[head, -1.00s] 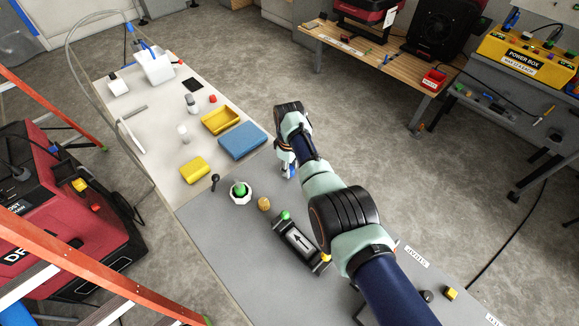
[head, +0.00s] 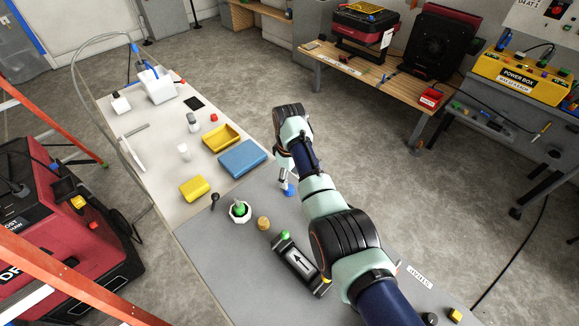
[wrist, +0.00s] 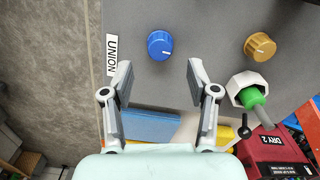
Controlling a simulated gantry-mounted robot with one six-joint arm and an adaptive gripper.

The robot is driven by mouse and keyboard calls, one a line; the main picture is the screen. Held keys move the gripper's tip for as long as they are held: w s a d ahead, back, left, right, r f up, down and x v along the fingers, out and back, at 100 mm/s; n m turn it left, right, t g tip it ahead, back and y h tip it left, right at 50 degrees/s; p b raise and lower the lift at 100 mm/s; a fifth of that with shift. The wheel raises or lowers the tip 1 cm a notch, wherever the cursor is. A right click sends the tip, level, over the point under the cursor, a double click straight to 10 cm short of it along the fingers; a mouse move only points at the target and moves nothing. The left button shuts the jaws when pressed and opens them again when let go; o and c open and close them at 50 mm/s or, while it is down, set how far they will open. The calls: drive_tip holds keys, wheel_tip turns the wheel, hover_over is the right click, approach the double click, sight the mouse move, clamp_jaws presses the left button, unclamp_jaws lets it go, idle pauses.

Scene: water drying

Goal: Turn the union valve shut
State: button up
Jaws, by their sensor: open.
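The union valve is a blue round knob (wrist: 160,45) with a thin white pointer line, on the grey bench top, beside a white label reading UNION (wrist: 112,54). In the head view the blue knob (head: 289,189) stands just below my wrist. My gripper (wrist: 159,77) is open and empty. Its two fingers point toward the knob, one to each side of its line, and the knob shows just beyond the fingertips, apart from them. In the head view the fingers are mostly hidden behind my wrist.
An ochre knob (wrist: 259,47) and a white nut with a green plug (wrist: 247,91) stand near the valve. A black block with a white arrow (head: 300,262) lies nearer. A blue sponge-like block (head: 242,157) and yellow tray (head: 221,138) lie beyond.

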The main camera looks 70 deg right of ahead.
wheel_tip(320, 180, up, 6)
drive_tip(key=shift+r, duration=0.2)
idle(0.4)
